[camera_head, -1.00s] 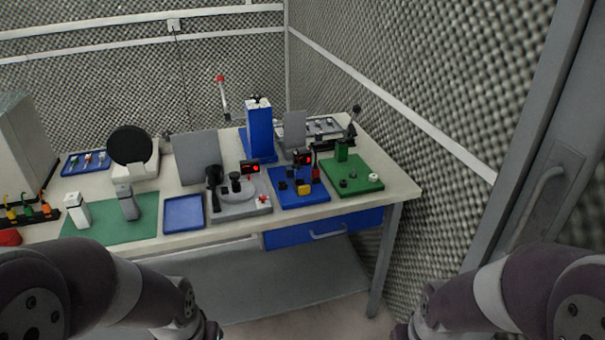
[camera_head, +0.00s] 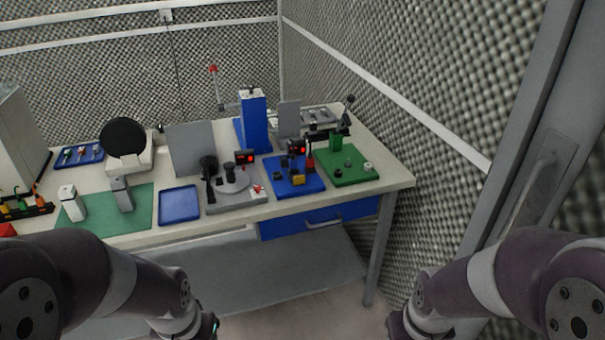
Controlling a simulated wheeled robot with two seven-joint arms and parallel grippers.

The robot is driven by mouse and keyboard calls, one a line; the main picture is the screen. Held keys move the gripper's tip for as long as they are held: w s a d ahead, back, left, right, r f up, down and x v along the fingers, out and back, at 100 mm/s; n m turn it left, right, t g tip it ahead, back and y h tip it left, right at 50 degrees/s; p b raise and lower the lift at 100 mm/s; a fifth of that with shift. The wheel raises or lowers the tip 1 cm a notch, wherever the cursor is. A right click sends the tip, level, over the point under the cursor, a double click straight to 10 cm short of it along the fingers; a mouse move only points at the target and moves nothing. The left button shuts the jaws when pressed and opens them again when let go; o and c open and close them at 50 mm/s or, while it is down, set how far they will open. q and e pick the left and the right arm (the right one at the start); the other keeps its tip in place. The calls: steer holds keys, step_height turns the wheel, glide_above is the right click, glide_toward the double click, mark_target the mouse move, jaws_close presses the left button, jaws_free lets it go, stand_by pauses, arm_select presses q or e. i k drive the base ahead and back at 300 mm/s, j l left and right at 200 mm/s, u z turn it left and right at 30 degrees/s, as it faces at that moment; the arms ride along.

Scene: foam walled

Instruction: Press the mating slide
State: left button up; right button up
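I cannot tell for certain which part is the mating slide; the fixtures are small at this distance. A blue base plate (camera_head: 309,187) carries small black blocks, a yellow block (camera_head: 299,180) and a red-tipped part. To its right a green base plate (camera_head: 352,178) carries a green upright block (camera_head: 336,142), black knobs and a white round piece. To its left a grey fixture (camera_head: 222,207) has a round disc and a black handle. My two arms show at the lower left and lower right, well short of the table. Their gripper fingers are below the picture edge.
The fixtures stand on a pale workbench (camera_head: 400,178) with a blue drawer (camera_head: 290,222). A blue tower (camera_head: 254,125), an empty blue tray (camera_head: 180,206) and a green mat (camera_head: 140,216) are also on it. Foam walls stand behind and right. Open floor lies before the bench.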

mark_target(296, 179)
steer(key=i+j, duration=0.8)
steer(key=j, duration=0.25)
steer(key=z, duration=0.05)
